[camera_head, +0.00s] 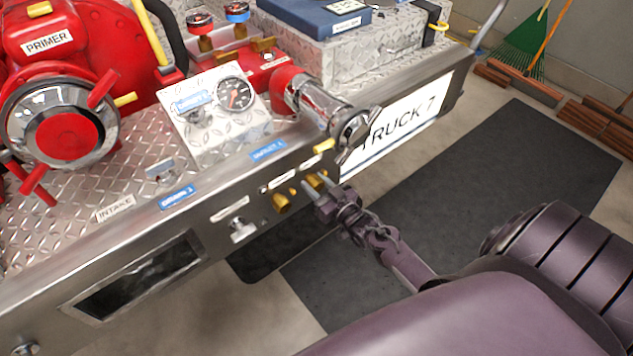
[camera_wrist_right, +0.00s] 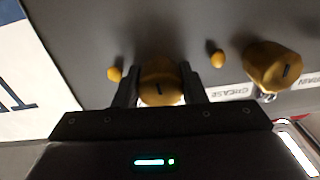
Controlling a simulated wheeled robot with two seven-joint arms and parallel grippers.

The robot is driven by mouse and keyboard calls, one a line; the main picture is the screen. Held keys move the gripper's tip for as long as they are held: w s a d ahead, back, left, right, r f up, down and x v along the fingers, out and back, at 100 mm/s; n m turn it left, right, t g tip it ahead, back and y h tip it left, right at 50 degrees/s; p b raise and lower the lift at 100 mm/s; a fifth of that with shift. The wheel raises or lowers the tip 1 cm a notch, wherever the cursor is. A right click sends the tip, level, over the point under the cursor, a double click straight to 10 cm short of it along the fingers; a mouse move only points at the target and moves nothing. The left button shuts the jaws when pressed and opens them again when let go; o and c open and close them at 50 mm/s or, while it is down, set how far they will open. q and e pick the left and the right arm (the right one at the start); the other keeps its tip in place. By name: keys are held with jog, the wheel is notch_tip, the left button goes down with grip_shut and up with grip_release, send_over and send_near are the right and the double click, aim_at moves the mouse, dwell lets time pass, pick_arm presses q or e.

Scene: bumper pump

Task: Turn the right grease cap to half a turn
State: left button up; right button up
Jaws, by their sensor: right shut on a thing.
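The right grease cap (camera_head: 316,181) is a gold-yellow knob on the truck's front panel. My right gripper (camera_head: 315,187) reaches it from below right and is shut on it. In the right wrist view the same cap (camera_wrist_right: 160,82) sits between the two dark fingers, one on each side. A short dark mark shows on its face; fingers and palm hide part of the cap. The other gold cap (camera_head: 281,203) is to the left in the head view and shows to the right in the wrist view (camera_wrist_right: 272,66), apart from the gripper. My left gripper is not in view.
Small yellow knobs (camera_wrist_right: 217,60) sit beside the caps. A chrome outlet (camera_head: 325,108) juts out above the gripper, next to the TRUCK 7 sign (camera_head: 405,115). A silver fitting (camera_head: 242,229) is further left on the panel. The floor mat (camera_head: 500,180) is clear.

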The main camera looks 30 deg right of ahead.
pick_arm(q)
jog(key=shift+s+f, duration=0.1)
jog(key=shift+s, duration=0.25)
pick_arm(e)
jog(key=shift+f+m, duration=0.1)
jog(key=shift+m, duration=0.4)
jog(key=o, duration=1)
jog(key=shift+s, duration=0.3)
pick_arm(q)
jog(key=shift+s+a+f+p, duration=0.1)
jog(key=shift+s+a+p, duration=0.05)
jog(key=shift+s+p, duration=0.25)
pick_arm(e)
jog(key=s, duration=0.7)
jog(key=shift+d, duration=0.35)
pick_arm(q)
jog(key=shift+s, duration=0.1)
pick_arm(e)
jog(key=shift+s, duration=0.1)
